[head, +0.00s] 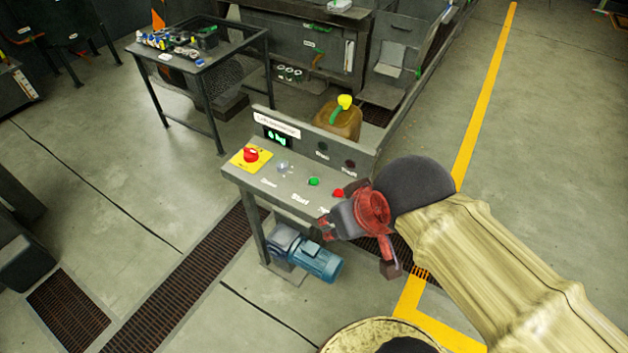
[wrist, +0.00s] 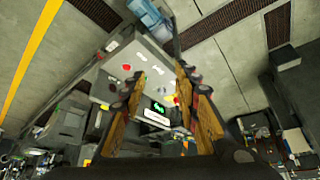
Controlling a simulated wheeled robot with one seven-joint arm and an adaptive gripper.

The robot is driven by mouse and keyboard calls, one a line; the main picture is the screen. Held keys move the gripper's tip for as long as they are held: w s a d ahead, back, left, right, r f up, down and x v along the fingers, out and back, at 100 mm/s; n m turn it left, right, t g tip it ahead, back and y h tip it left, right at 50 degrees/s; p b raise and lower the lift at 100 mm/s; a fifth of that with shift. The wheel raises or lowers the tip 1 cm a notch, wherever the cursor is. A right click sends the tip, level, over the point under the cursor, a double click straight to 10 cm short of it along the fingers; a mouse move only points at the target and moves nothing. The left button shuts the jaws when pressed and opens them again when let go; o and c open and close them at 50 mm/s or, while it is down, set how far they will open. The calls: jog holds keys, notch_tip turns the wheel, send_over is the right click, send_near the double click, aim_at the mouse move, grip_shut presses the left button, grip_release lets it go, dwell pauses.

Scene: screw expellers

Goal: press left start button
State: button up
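The control panel (head: 247,183) stands in the middle of the head view, with a sign on its raised back. A red emergency stop (head: 251,154) is on a yellow plate at the left end. My gripper (head: 357,243) is at the panel's right end, right of the green button and apart from it. In the wrist view its fingers (wrist: 159,73) are spread and empty, with the panel beyond.
A lit green display (head: 277,138) is on the panel's back. A blue motor (head: 315,262) sits on the floor beneath. A dark table (head: 190,62) with parts stands at the back left. Open floor lies to the right, with a yellow line (head: 487,85).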

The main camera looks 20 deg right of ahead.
grip_shut()
dwell(1.4)
